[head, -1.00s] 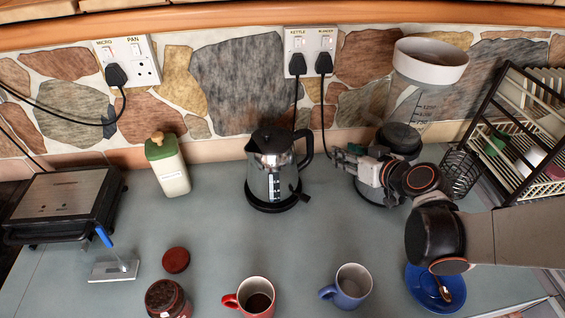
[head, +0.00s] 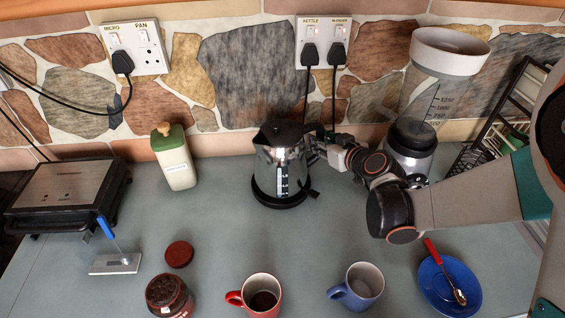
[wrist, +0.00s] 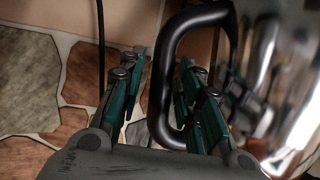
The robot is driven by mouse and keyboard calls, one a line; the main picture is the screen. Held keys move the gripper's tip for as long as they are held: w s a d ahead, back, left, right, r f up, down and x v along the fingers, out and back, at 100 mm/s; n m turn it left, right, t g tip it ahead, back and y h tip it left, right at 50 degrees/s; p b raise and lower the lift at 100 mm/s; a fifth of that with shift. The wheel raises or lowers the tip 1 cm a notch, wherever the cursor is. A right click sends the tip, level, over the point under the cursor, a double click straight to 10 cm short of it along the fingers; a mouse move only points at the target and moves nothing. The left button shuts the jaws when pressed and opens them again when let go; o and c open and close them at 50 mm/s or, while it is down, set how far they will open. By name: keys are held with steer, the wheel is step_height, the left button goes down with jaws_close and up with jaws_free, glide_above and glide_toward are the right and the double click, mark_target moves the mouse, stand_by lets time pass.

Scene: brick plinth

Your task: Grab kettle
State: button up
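The shiny metal kettle (head: 278,165) with a black lid stands upright on its black base on the counter, in the middle of the head view. My gripper (head: 322,147) is at its right side, by the handle, and partly covers the handle there. In the wrist view the black kettle handle (wrist: 160,85) is a loop beside the blurred metal body (wrist: 290,85). My gripper (wrist: 164,62) is open, with the upright part of the handle between its green-sided fingers. A gap shows on each side of the handle.
A blender (head: 412,150) stands close behind my wrist on the right. A green-and-cream canister (head: 175,160) is left of the kettle. A red mug (head: 260,293), a blue mug (head: 357,287) and a blue plate (head: 435,285) lie in front. Cords hang from the socket (head: 323,42).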

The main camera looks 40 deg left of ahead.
steer(key=b+x, duration=0.1)
steer(key=x, duration=0.3)
steer(key=shift+w+a+f, duration=0.1)
steer(key=shift+w+a, duration=0.1)
steer(key=shift+a, duration=0.1)
jaws_close()
